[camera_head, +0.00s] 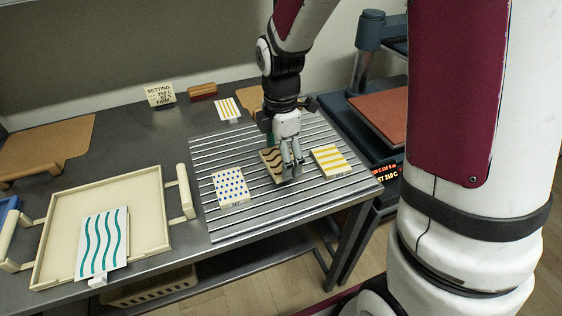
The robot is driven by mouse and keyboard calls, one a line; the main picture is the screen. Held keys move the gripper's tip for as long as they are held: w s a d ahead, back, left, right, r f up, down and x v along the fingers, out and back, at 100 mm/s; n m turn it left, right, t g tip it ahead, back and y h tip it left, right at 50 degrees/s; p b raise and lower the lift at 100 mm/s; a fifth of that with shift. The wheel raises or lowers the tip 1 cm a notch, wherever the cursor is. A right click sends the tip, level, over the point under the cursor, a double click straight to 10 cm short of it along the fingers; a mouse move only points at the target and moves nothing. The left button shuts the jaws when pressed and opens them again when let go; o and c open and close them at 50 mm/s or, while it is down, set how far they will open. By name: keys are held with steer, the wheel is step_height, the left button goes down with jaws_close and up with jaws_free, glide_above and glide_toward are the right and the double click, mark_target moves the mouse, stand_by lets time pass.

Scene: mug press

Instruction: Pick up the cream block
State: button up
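My gripper (291,172) points down over the slatted rack, at the right part of a tan-cream block with dark brown wavy stripes (270,159). It hides part of that block, and I cannot tell whether its fingers touch it or how far apart they are. A pale cream block with blue dots (230,187) lies to the left on the rack. A pale block with yellow stripes (329,160) lies to the right. Which one is the cream block is not clear from the colours alone.
A cream tray (52,250) with raised handles holds a white card with teal waves (103,243) at its front. A settings sign (160,95), a brown block (202,91) and an orange-striped card (228,108) stand behind the rack (218,147). A press (380,112) stands at right.

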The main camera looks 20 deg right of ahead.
steer(key=s+d+r+b, duration=0.1)
steer(key=s+b, duration=0.5)
steer(key=s, duration=1)
steer(key=shift+d+r, duration=0.25)
steer(key=shift+w+r, duration=0.1)
